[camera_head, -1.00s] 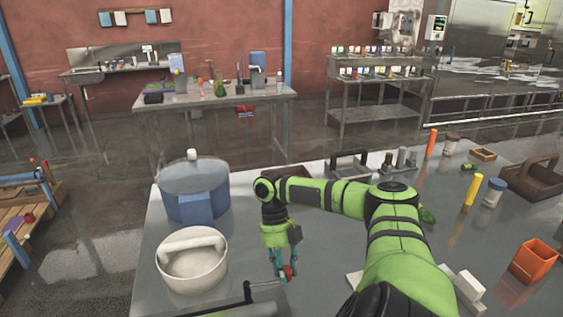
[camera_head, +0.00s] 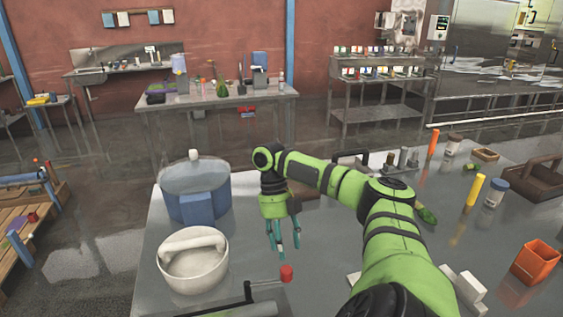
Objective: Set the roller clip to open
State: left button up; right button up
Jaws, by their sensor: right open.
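A red knob (camera_head: 287,273) sits on the end of a thin metal crank rod (camera_head: 264,283) at the bottom edge of the bench. The rod joins a dark bar (camera_head: 247,294), whose lower part is cut off by the frame. I cannot tell for certain whether this is the roller clip. My right gripper (camera_head: 283,253) points down with its teal fingers apart and empty. It is just above and behind the knob, not around it. My left gripper is not in view.
A white bowl (camera_head: 190,281) with a thick handle and a blue lidded pot (camera_head: 178,207) stand left of the gripper. An orange cup (camera_head: 536,262), white blocks (camera_head: 470,287) and a yellow tube (camera_head: 475,190) are on the right. Bench space around the gripper is clear.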

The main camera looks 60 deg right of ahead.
jog(key=shift+v, duration=2.55)
